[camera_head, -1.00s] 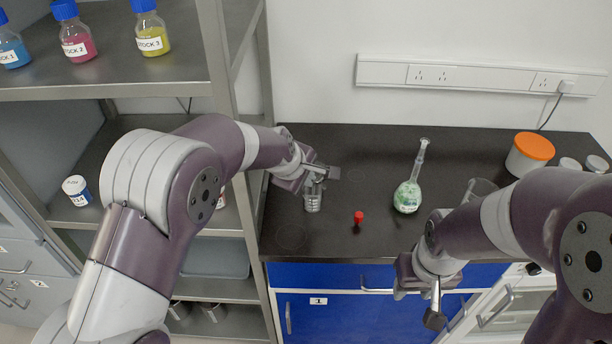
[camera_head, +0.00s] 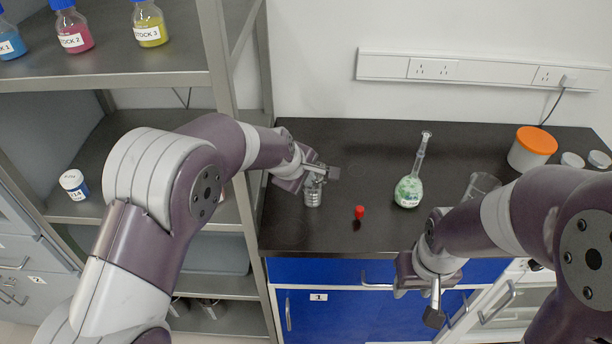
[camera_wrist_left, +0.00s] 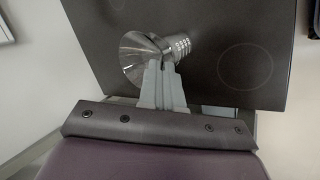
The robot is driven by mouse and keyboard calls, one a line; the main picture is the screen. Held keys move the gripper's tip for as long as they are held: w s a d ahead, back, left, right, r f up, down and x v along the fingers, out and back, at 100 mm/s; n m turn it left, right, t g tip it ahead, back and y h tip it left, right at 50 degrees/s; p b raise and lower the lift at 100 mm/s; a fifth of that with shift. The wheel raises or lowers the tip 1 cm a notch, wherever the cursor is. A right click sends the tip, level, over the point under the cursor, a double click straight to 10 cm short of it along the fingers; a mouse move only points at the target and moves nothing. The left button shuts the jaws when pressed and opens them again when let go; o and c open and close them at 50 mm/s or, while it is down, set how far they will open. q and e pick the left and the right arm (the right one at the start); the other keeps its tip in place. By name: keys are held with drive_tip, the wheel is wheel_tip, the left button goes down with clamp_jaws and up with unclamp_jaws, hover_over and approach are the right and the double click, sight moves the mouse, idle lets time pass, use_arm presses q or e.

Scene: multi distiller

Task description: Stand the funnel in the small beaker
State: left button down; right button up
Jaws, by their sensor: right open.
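The metal funnel (camera_wrist_left: 137,55) shows in the left wrist view, its wide cone to the left of my fingers. My left gripper (camera_wrist_left: 162,72) has its fingers together at the funnel's narrow part and appears shut on it. A small ribbed, silvery beaker (camera_wrist_left: 181,45) lies just beyond the fingertips in that view. In the head view the small beaker (camera_head: 313,197) stands upright on the dark bench, directly below my left gripper (camera_head: 317,176). The funnel is hard to make out there, and whether its stem is inside the beaker is unclear. My right gripper (camera_head: 418,303) is open, before the bench's front edge.
A small red-topped item (camera_head: 359,212) sits right of the beaker. A round-bottom flask (camera_head: 409,192) with green contents and a larger glass beaker (camera_head: 482,184) stand further right. An orange-lidded tub (camera_head: 531,150) is at the back right. A shelf post (camera_head: 222,75) borders the left.

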use_arm(q)
drive_tip(key=shift+f+b, duration=0.45)
drive_tip(key=shift+f, duration=0.2)
drive_tip(key=c, duration=1.2)
unclamp_jaws()
drive_tip(key=shift+c, duration=0.2)
drive_tip(key=shift+r, duration=0.1)
drive_tip(key=v, duration=1.2)
drive_tip(key=shift+r, duration=0.25)
drive_tip(key=shift+s+a, duration=0.1)
drive_tip(key=shift+s, duration=0.05)
drive_tip(key=s+a+f+m+g+y+p, duration=0.1)
drive_tip(key=s+a+f+m, duration=0.3)
drive_tip(key=s, duration=0.5)
drive_tip(key=s+a+f+m+g+y+p, duration=0.2)
drive_tip(key=s+a+f+m+g, duration=0.1)
drive_tip(key=s+a+m, duration=0.5)
drive_tip(key=shift+s+a+f+g+p, duration=0.3)
drive_tip(key=shift+s+a+f, duration=0.4)
drive_tip(key=shift+s, duration=0.25)
